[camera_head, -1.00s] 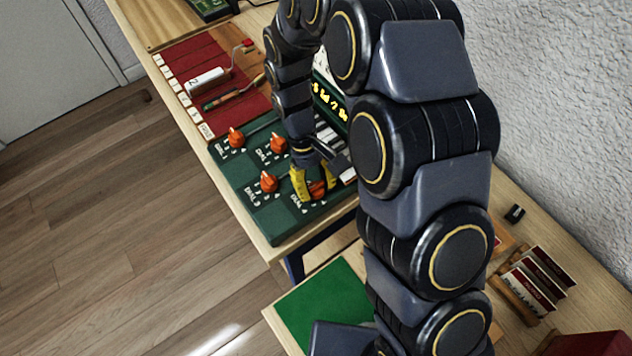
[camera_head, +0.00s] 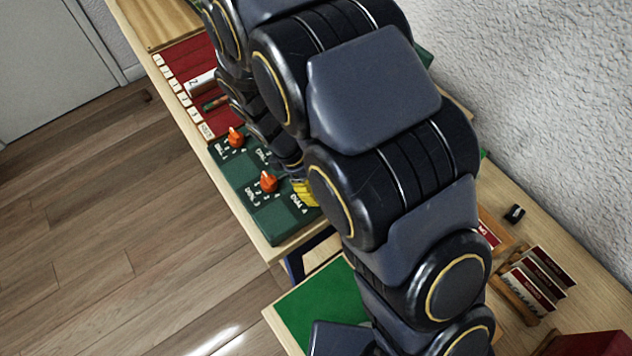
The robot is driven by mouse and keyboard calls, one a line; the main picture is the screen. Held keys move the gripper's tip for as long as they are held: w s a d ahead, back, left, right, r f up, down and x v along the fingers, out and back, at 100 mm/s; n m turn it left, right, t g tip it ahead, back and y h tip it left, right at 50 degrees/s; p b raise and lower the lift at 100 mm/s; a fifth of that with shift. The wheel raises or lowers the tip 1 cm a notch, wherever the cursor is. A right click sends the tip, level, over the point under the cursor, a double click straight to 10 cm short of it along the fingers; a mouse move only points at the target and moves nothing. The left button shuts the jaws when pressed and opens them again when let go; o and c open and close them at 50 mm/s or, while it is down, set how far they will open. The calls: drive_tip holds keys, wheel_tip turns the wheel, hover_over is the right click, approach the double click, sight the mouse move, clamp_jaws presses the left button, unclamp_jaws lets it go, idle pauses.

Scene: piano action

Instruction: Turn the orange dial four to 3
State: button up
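The green dial panel (camera_head: 275,229) lies on the wooden table. Its dial four label (camera_head: 297,201) shows near the front right of the panel, but the orange knob of dial four is hidden behind my arm and gripper. My gripper (camera_head: 306,194) shows only as a yellow finger part beside that label, at dial four's place. My arm covers the rest, so I cannot see whether the fingers are open or touching the knob. Orange dial three (camera_head: 268,181) and orange dial one (camera_head: 235,137) are in plain view. Dial two's knob is hidden behind my arm.
A red board (camera_head: 190,62) with white labels lies behind the panel. A green mat (camera_head: 322,305) is at the front. Card holders (camera_head: 535,280) and a small black object (camera_head: 514,213) are at the right. My arm crosses above the panel.

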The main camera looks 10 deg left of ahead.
drive_tip(key=shift+n, duration=0.4)
drive_tip(key=o, duration=1.1)
drive_tip(key=v, duration=0.8)
drive_tip(key=shift+s, duration=0.1)
drive_tip(key=s+d+r+m+y, duration=0.1)
drive_tip(key=s+d+r+m, duration=0.2)
drive_tip(key=s+d+m, duration=0.2)
drive_tip(key=s+d+r+m+g+y, duration=0.1)
drive_tip(key=s+d+r+m+y, duration=0.1)
drive_tip(key=s+d+r+m, duration=0.2)
drive_tip(key=s+d+r+m+y, duration=0.1)
drive_tip(key=s+d+r+m, duration=0.3)
drive_tip(key=s+d+m, duration=0.3)
drive_tip(key=shift+s+d+m+y, duration=0.15)
drive_tip(key=shift+s+d+m, duration=0.05)
drive_tip(key=shift+d+m, duration=0.3)
drive_tip(key=shift+s+d+m+y, duration=0.15)
drive_tip(key=shift+s+d+m, duration=0.05)
drive_tip(key=shift+d+m, duration=0.3)
